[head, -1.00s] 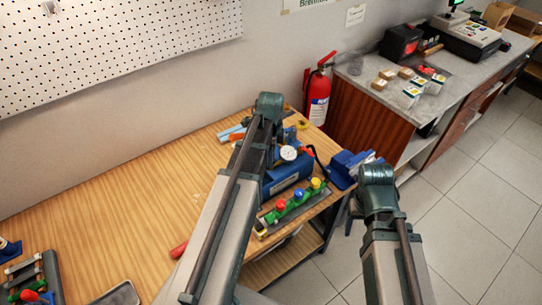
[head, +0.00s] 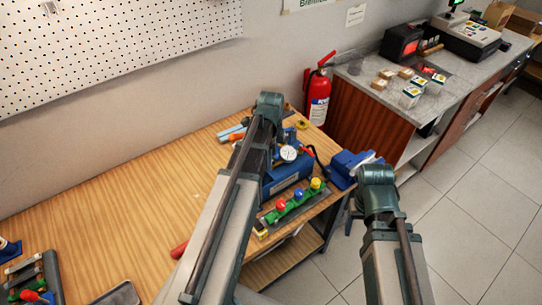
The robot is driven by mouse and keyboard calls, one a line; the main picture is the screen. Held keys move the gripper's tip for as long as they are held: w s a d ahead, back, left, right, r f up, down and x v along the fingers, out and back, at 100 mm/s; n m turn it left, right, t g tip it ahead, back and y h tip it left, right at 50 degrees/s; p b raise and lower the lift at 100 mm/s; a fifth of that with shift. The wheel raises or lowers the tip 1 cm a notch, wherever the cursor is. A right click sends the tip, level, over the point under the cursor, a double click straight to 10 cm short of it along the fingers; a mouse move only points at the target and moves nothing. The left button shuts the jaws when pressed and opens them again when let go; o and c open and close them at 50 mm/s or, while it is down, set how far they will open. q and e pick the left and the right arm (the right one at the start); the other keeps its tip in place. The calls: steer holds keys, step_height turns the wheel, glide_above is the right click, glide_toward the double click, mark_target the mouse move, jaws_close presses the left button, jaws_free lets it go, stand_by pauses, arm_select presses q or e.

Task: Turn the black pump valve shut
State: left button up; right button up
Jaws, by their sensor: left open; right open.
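The blue pump (head: 288,178) stands on the far right part of the wooden workbench. It carries a round white gauge (head: 289,153), with an orange-red part and a black hose beside it. I cannot make out a black valve on it; my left arm covers the pump's left side. In front of the pump lies a green manifold (head: 291,207) with red, blue and yellow knobs. My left arm reaches up to the left of the pump, and my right arm rises at its right. I see no fingers of either gripper; both are hidden behind my arms or outside the picture.
A blue vise (head: 347,168) sits at the bench's right corner, close to my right arm. A red extinguisher (head: 319,92) hangs behind the bench. A grey counter (head: 372,62) with boxes stands at the back right. The middle of the workbench (head: 130,215) is clear.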

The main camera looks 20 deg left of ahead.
arm_select(q)
step_height(320, 180, up, 14)
steer(key=p, duration=1.3)
steer(key=shift+p, duration=0.4)
steer(key=shift+d+f, duration=0.1)
steer(key=shift+f, duration=0.1)
steer(key=s+d+f+n+b, duration=0.5)
steer(key=s+d+f+b, duration=0.2)
steer(key=d+f+b, duration=0.2)
steer(key=s+d+f+n+y+b, duration=0.1)
steer(key=s+d+f+n+b, duration=0.5)
steer(key=d+f+b, duration=0.4)
steer(key=shift+s+d+f+b, duration=0.2)
steer(key=shift+s+d+b, duration=0.15)
steer(key=shift+s+d, duration=0.7)
